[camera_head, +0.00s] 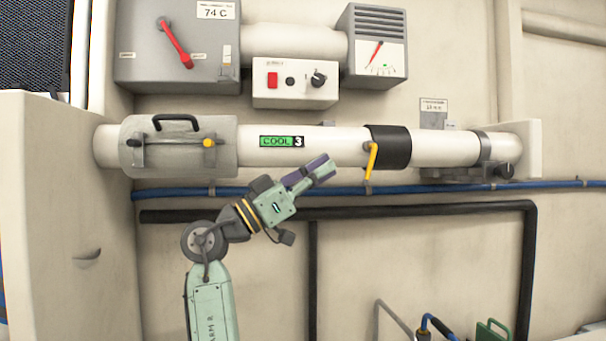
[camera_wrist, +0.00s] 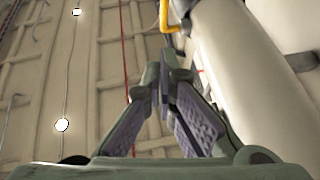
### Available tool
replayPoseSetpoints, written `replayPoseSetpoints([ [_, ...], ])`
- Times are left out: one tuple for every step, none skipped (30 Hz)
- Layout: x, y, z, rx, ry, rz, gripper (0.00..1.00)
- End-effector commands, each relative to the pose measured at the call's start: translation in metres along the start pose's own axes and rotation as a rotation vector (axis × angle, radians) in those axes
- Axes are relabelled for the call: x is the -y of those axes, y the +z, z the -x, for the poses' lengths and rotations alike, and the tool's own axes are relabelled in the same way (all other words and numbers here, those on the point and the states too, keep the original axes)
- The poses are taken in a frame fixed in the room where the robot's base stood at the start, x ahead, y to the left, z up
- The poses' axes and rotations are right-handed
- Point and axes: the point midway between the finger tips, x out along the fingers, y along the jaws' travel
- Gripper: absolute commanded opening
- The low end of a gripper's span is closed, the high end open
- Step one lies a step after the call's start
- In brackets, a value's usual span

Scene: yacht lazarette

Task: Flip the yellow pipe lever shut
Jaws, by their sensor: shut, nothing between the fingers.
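The yellow pipe lever (camera_head: 371,161) hangs from the black collar (camera_head: 396,148) on the white pipe (camera_head: 340,146), slanting slightly down and left. In the wrist view the yellow lever (camera_wrist: 170,22) shows at the top, just beyond the fingertips, its upper part out of frame. My gripper (camera_head: 328,166) is shut and empty. It points up and right, in front of the pipe's lower edge, a little left of the lever and apart from it in the head view. The wrist view shows the gripper's two fingers (camera_wrist: 166,75) meeting at the tips, beside the white pipe (camera_wrist: 240,80).
A grey clamp cover (camera_head: 180,165) with a black handle and yellow knob sits left on the pipe. Blue hose (camera_head: 440,188) and black pipe (camera_head: 430,208) run below. A grey box with a red lever (camera_head: 174,42) and a switch box (camera_head: 294,83) are above.

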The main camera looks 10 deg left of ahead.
Motion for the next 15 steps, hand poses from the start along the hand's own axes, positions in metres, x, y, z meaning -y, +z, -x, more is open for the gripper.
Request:
replayPoseSetpoints([
  [0.0,-0.004,-0.014,0.0,0.001,0.0,0.0],
  [0.0,-0.004,-0.02,0.001,0.001,0.0,0.0],
  [0.0,-0.004,-0.028,0.0,0.001,0.0,0.0],
  [0.0,-0.004,-0.033,0.0,0.0,0.0,0.0],
  [0.001,0.003,-0.035,0.001,-0.001,0.003,0.0],
  [0.001,0.008,-0.039,0.001,-0.001,0.003,0.0],
  [0.001,0.012,-0.042,0.001,-0.002,0.003,0.0],
  [0.001,0.015,-0.044,0.0,-0.001,0.002,0.0],
  [0.0,0.018,-0.048,0.0,-0.001,0.001,0.0],
  [0.0,0.02,-0.05,0.0,-0.001,0.001,0.0],
  [0.0,0.022,-0.051,0.0,-0.001,0.001,0.0],
  [0.0,0.024,-0.053,-0.001,-0.001,0.001,0.0],
  [0.0,0.025,-0.054,-0.001,-0.001,0.001,0.0],
  [0.0,0.026,-0.054,-0.001,-0.002,0.001,0.0],
  [0.0,0.027,-0.055,-0.001,-0.002,0.001,0.0],
])
